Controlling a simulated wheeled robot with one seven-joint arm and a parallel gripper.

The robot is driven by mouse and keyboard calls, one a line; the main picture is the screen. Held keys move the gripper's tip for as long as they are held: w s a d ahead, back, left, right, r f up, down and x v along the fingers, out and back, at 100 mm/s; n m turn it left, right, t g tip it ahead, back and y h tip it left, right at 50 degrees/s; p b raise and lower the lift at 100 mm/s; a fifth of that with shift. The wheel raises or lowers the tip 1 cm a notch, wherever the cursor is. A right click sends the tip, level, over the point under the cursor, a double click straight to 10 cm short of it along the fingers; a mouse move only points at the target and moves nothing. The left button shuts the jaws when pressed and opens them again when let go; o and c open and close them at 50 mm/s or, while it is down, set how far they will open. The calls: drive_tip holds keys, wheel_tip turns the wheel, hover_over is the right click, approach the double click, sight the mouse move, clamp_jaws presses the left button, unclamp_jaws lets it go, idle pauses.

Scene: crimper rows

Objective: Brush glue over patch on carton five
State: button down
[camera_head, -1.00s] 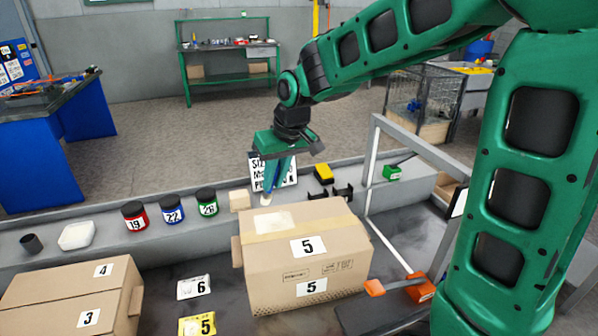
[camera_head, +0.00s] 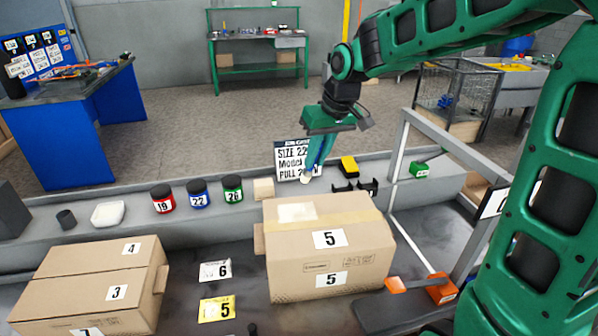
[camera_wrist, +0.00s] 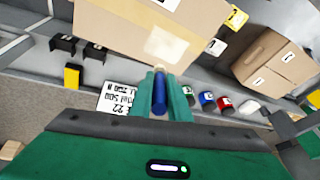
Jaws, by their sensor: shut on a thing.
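Carton five (camera_head: 330,268) stands closed on the bench, with labels "5" on its top and front. A pale rectangular patch (camera_head: 297,212) lies on its top, over the tape near the back left; it also shows in the wrist view (camera_wrist: 165,46). My gripper (camera_head: 318,148) is shut on a blue-handled brush (camera_wrist: 160,92) and points down behind the carton's back edge. The brush's pale tip (camera_head: 305,178) shows just above and behind that edge, apart from the patch in the head view.
Jars 19 (camera_head: 162,199), 22 (camera_head: 198,194) and 26 (camera_head: 232,189) stand on the back ledge beside a wooden block (camera_head: 264,189). A sign (camera_head: 291,162) stands behind the brush. A grey frame (camera_head: 398,165) rises right of the carton. Cartons 3 and 4 (camera_head: 95,280) are at left.

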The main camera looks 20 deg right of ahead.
drive_tip(key=shift+w+d+f, duration=0.15)
drive_tip(key=shift+d+f, duration=1.5)
drive_tip(key=shift+d, duration=0.05)
drive_tip(key=shift+a, duration=0.2)
